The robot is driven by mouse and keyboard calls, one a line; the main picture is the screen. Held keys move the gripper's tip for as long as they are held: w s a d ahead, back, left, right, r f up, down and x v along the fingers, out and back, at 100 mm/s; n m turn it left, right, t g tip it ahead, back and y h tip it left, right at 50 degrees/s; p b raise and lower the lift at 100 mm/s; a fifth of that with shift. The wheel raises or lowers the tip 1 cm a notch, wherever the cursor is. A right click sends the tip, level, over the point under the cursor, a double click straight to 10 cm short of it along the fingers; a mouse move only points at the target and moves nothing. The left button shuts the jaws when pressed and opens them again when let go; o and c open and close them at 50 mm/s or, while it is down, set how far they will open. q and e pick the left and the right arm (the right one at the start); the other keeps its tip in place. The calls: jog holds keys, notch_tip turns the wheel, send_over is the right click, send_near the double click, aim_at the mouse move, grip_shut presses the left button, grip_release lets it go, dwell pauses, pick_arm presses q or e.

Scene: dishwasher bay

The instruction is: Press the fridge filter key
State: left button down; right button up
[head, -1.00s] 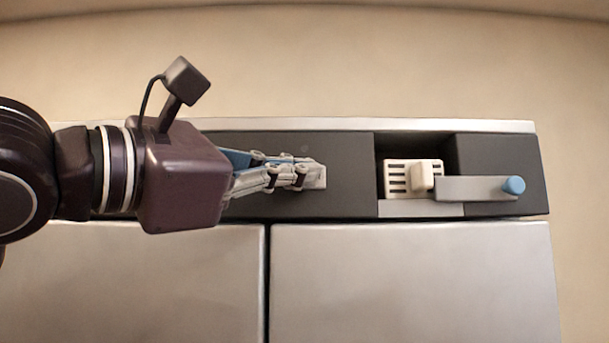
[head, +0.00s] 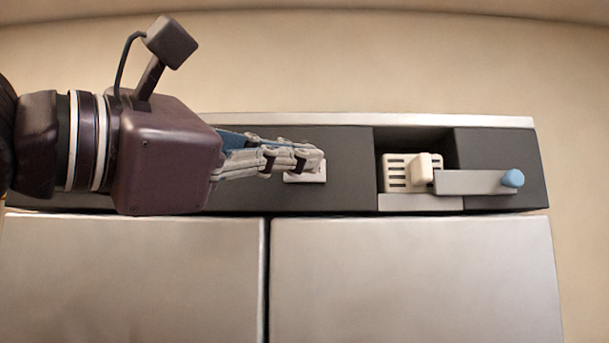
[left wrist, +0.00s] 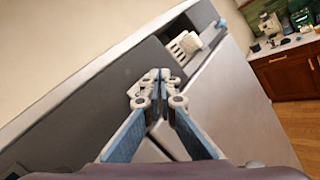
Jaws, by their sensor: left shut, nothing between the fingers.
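The fridge's dark upper panel (head: 345,185) carries a pale, square key (head: 305,178), partly hidden by my left gripper (head: 317,158). The gripper comes in from the left with its fingers shut and empty. Its tips overlap the key's upper part in the head view; I cannot tell whether they touch it. In the left wrist view the fingertips (left wrist: 160,76) are together in front of the dark panel, and I cannot make out the key there. My right gripper is not in view.
Right of the key, a recess holds a white slotted block (head: 397,170). A grey lever (head: 470,182) with a blue knob (head: 513,178) crosses its front. Metallic doors (head: 410,270) lie below. The left wrist view shows a counter (left wrist: 285,47) at the far right.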

pick_arm(q)
jog(key=s+b, duration=0.1)
jog(key=s, duration=0.2)
jog(key=shift+s, duration=0.2)
dwell(0.8)
